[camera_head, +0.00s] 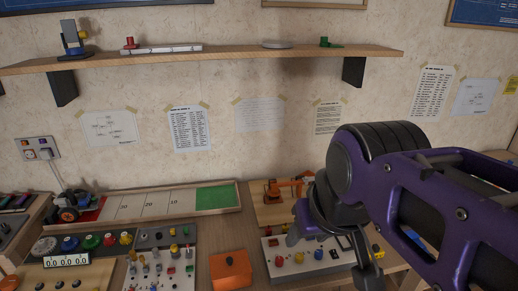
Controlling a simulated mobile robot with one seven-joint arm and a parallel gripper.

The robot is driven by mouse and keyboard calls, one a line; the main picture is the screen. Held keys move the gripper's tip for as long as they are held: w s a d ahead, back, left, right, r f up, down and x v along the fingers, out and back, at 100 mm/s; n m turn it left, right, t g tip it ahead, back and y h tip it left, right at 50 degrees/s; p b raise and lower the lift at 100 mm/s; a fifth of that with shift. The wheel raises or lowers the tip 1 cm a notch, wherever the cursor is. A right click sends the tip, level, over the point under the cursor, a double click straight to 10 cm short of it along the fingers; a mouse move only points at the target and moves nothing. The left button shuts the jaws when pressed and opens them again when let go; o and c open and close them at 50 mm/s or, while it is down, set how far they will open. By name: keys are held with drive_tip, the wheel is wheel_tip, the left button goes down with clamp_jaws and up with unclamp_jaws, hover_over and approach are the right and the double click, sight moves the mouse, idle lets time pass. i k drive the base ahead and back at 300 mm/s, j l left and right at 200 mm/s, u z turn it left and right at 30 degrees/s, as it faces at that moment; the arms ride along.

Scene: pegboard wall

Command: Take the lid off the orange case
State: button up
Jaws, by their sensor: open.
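The orange case (231,271) stands on the workbench near the bottom centre, its orange top facing up. A small dark spot shows near the middle of the top. I cannot make out the seam between lid and case, and the lid appears to be on. My gripper (332,258) hangs from my purple and black arm to the right of the case, above a white panel. It is open and apart from the case. My arm hides part of the bench behind it.
A white panel with coloured knobs (298,262) lies right of the case. A panel of switches (160,262) is close on its left. A long tray with a green end (215,198) and an orange model on a board (275,190) lie behind. A shelf (200,58) hangs above.

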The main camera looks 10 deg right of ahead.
sight(222, 267)
drive_tip(key=k+j+z, duration=0.15)
drive_tip(key=z, duration=0.35)
drive_tip(key=k+j+z, duration=0.1)
drive_tip(key=k+z, duration=0.15)
drive_tip(key=z, duration=0.25)
drive_tip(key=i+j+u, duration=0.2)
drive_tip(key=u, duration=0.15)
drive_tip(key=l+u, duration=0.7)
drive_tip(key=l, duration=0.2)
drive_tip(key=j+z, duration=0.25)
drive_tip(key=j, duration=0.3)
drive_tip(key=i+j+z, duration=0.1)
drive_tip(key=j+z, duration=0.2)
drive_tip(key=j, duration=0.25)
